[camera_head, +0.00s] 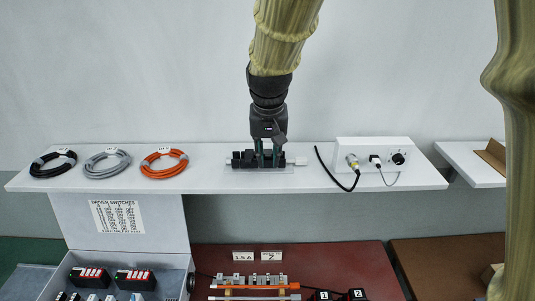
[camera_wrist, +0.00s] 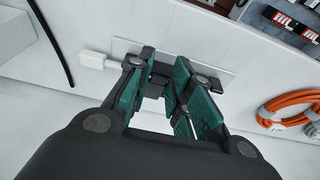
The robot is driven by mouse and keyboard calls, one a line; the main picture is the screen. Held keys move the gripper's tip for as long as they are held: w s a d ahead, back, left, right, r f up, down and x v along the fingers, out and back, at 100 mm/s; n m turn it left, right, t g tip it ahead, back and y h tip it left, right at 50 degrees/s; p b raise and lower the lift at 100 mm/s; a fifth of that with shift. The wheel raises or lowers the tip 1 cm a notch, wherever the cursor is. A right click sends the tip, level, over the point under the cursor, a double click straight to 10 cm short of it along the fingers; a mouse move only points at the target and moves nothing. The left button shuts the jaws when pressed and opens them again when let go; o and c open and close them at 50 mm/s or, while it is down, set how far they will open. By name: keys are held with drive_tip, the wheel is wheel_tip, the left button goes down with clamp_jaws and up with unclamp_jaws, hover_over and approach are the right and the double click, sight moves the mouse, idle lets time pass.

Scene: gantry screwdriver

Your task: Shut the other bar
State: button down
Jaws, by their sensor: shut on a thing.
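A small fixture with black blocks (camera_head: 243,160) sits on a grey base plate (camera_head: 231,169) on the white shelf. A light bar end (camera_head: 297,161) sticks out at its right, and a white end (camera_wrist: 94,61) shows in the wrist view. My gripper (camera_head: 267,160) points straight down onto the middle of the fixture. In the wrist view the teal-padded fingers (camera_wrist: 168,90) are shut on a black part (camera_wrist: 157,86) of the fixture, seen between them. The fingers hide much of the fixture, so I cannot tell which bar stands open or shut.
Black (camera_head: 53,164), grey (camera_head: 107,164) and orange (camera_head: 164,164) cable coils lie left on the shelf. A white box (camera_head: 373,152) with connectors and a hanging black cable (camera_head: 333,175) stands right. Below are an open case (camera_head: 125,259) and a red-brown table (camera_head: 340,262).

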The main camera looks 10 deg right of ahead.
drive_tip(key=c, duration=1.6)
unclamp_jaws()
drive_tip(key=shift+w, duration=0.1)
drive_tip(key=o, duration=0.3)
drive_tip(key=shift+w+f, duration=0.1)
drive_tip(key=shift+w, duration=0.05)
